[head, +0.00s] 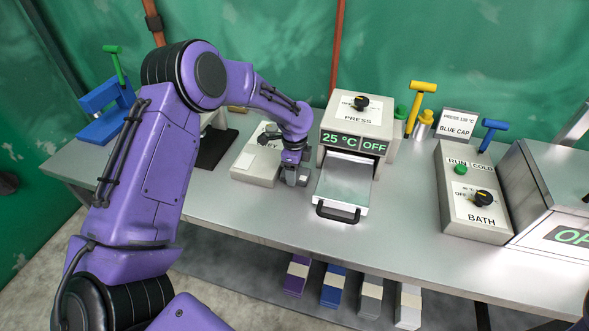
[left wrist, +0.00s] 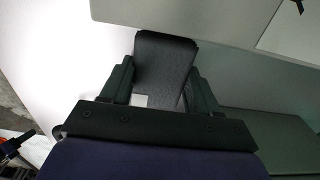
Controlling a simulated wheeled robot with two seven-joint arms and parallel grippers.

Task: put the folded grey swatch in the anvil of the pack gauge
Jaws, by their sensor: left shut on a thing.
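My left gripper (head: 294,178) reaches down to the worktop between a low pale box and the front of the press. In the left wrist view its two fingers (left wrist: 162,85) are shut on a dark grey folded piece (left wrist: 164,58), which I take for the grey swatch. The swatch stands out beyond the fingertips; in the head view the gripper mostly hides it. The low pale box (head: 250,168) has a dark fitting on top and is just left of the gripper. It may be the pack gauge, but I cannot read a label or make out its anvil.
The press (head: 358,112) reads 25 °C and OFF, with its tray (head: 343,184) pulled out right of the gripper. The bath control box (head: 470,198) stands farther right. A blue device (head: 104,112) is at far left. The worktop (head: 405,235) is clear in front.

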